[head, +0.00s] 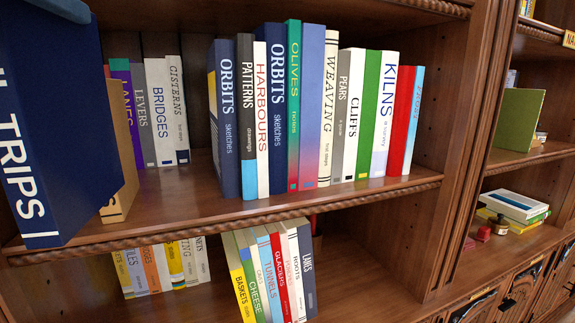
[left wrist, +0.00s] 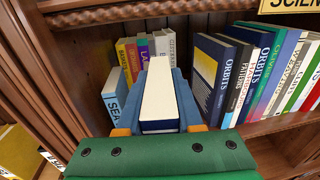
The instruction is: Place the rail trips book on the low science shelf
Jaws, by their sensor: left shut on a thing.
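The rail trips book is a thick navy book (head: 50,120) with TRIPS in white on its spine, upright and very close at the left of the head view. My left gripper (left wrist: 162,100) is shut on it; blue fingers flank its pale page edges in the left wrist view. Only a blue part shows at the top left of the head view. Behind the book is a wooden shelf (head: 300,205) with upright books. A sign reading SCIEN (left wrist: 290,6), cut off by the frame, hangs above it in the wrist view. My right gripper is not in view.
On the shelf, a narrow gap parts the white CISTERNS book (head: 178,110) from the navy ORBITS book (head: 224,120).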

